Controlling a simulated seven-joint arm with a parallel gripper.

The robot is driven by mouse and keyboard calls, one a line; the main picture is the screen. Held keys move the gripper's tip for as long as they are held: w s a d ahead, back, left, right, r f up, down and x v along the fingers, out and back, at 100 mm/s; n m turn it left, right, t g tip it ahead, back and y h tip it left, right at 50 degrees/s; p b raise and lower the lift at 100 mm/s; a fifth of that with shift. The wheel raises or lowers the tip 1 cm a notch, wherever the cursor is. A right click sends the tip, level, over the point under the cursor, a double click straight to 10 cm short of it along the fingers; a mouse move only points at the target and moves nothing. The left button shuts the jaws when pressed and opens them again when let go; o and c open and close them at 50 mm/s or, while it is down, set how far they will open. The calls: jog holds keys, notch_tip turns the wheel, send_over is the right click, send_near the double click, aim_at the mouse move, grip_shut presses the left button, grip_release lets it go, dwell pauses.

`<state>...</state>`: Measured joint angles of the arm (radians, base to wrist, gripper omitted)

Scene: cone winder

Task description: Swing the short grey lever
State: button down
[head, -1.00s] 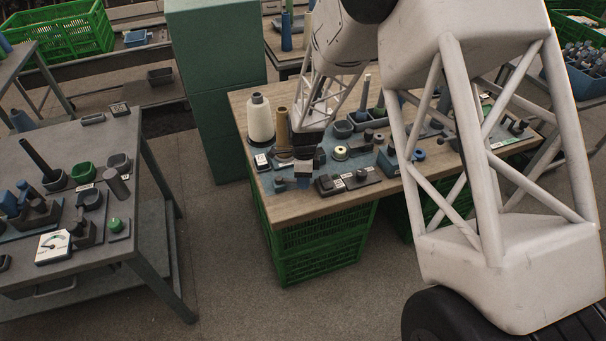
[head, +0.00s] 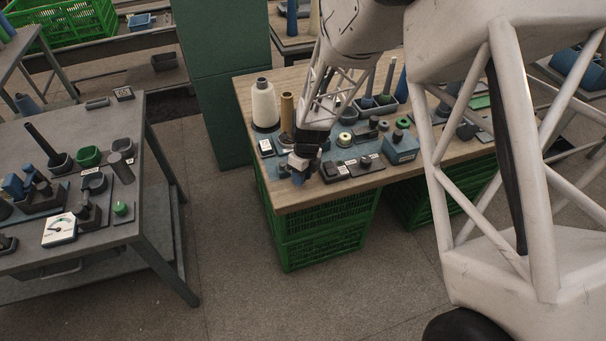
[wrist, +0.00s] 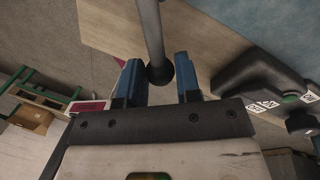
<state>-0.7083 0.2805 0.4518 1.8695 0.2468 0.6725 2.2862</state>
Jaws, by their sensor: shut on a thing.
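In the wrist view a grey lever (wrist: 150,28), a plain rod ending in a dark round knob, comes down from the top edge between the two blue fingers of my gripper (wrist: 158,70). The jaws are shut on it near the knob. In the head view my gripper (head: 299,168) is low at the front left edge of the wooden workbench (head: 316,197). There my gripper and wrist hide most of the lever and its mount.
A dark labelled block (head: 346,168) sits close to the right of my gripper, and a blue box (head: 401,149) further right. A white yarn cone (head: 264,104) and a brown tube (head: 287,111) stand behind. The floor left of the bench is clear.

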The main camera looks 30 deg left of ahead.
jog(key=c, duration=0.8)
grip_release()
jog(key=shift+r, duration=0.1)
notch_tip(320, 180, up, 8)
jog(key=w, duration=0.1)
jog(key=shift+w+d+f, duration=0.15)
jog(key=shift+w+f, duration=0.05)
jog(key=shift+f, duration=0.05)
